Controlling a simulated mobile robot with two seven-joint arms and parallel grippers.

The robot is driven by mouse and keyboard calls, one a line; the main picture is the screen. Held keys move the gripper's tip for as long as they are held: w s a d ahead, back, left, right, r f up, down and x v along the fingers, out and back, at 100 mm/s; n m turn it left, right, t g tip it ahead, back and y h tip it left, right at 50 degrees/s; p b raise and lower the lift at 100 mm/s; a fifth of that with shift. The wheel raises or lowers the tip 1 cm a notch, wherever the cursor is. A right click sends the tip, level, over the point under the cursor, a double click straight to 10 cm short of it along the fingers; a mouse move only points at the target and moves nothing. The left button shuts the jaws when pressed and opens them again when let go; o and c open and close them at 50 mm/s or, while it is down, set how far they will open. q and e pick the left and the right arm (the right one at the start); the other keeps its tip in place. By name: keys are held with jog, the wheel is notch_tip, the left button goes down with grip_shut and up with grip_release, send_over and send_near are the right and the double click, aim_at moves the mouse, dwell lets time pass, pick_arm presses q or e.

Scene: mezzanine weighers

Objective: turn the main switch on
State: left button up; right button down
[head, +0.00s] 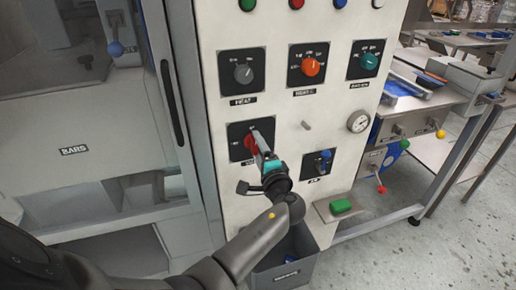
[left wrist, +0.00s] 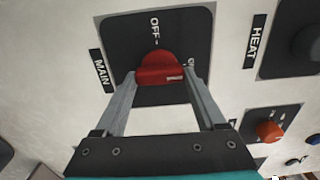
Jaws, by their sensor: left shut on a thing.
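The main switch is a red knob (left wrist: 160,66) on a black plate (left wrist: 118,38) labelled MAIN, with OFF printed above the knob in the left wrist view. Another mark at the knob's right is partly hidden by a finger. My left gripper (left wrist: 160,76) is shut on the knob, one finger on each side. A small pale mark shows on the knob's lower right; I cannot tell for sure which setting it points to. In the head view the knob (head: 249,142) is partly covered by my left gripper (head: 257,142). My right gripper is not in view.
On the same white panel are a grey HEAT knob (head: 243,73), an orange knob (head: 311,67), a teal knob (head: 368,62), a small toggle (head: 323,160) and a gauge (head: 358,121).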

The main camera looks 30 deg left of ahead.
pick_arm(q)
jog(key=o, duration=1.3)
jog(key=v, duration=1.5)
jog(key=shift+s+d, duration=0.1)
jog(key=shift+s, duration=0.05)
